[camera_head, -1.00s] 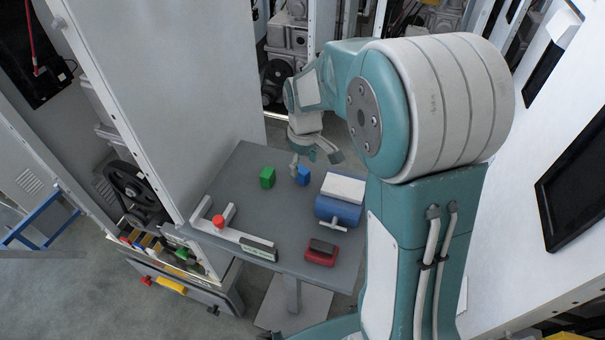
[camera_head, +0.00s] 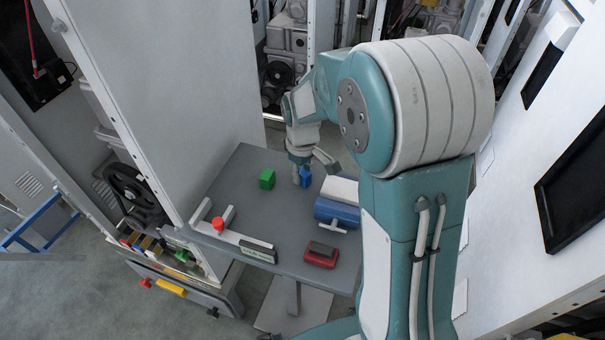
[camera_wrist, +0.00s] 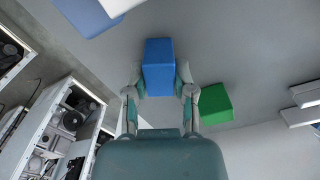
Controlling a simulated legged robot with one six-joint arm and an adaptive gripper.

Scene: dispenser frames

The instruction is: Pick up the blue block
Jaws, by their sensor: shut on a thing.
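The blue block (camera_head: 305,175) is at the back of the grey table (camera_head: 265,215), between the green block and the blue-and-white thing. My gripper (camera_head: 301,178) reaches down at it from above. In the wrist view the blue block (camera_wrist: 158,66) stands between the two fingers of my gripper (camera_wrist: 159,80), one on each side, and they are shut on it. In the head view the fingers partly cover the block. I cannot tell whether it touches the table.
A green block (camera_head: 267,179) stands just left of my gripper, and it also shows in the wrist view (camera_wrist: 214,104). A blue-and-white thing (camera_head: 337,213) lies close on the right. A tall grey panel (camera_head: 165,95) rises at left.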

